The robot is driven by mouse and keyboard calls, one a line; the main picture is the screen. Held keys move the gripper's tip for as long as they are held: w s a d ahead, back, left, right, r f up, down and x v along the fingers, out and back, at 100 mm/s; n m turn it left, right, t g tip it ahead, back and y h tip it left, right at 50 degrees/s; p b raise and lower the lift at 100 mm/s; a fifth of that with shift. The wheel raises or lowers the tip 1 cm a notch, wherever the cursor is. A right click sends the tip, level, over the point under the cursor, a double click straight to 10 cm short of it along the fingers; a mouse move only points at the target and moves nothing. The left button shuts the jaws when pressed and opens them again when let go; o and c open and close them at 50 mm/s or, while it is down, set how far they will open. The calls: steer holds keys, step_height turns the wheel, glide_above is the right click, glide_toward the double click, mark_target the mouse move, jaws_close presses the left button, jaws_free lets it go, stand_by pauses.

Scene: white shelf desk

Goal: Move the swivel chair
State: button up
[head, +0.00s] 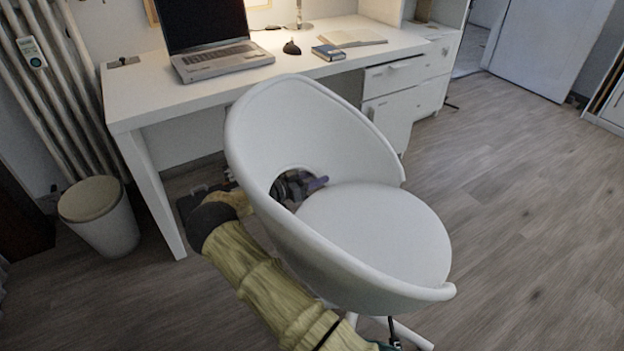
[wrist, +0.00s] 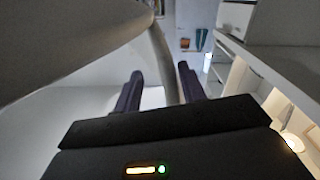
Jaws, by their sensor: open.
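The white swivel chair (head: 375,235) stands in front of the desk, with a rounded shell back and an opening low in that back. My arm reaches behind the chair from the bottom of the head view. My gripper (head: 302,186) shows partly through the opening, with a dark purple finger at it; the rest is hidden by the shell. In the wrist view my gripper (wrist: 161,74) is open, its two dark fingers apart. A pale grey curved edge, seemingly of the chair (wrist: 60,45), runs between or behind the fingers; I cannot tell whether they touch it.
The white desk (head: 140,95) with a laptop (head: 215,55) and a book (head: 350,38) stands close behind the chair. Its drawers (head: 410,85) are at right. A waste bin (head: 100,215) and radiator (head: 50,80) are at left. The wooden floor (head: 530,190) is clear at right.

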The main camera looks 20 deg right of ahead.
steer(key=shift+a, duration=0.1)
jaws_close()
steer(key=shift+w, duration=0.1)
stand_by(0.7)
stand_by(0.5)
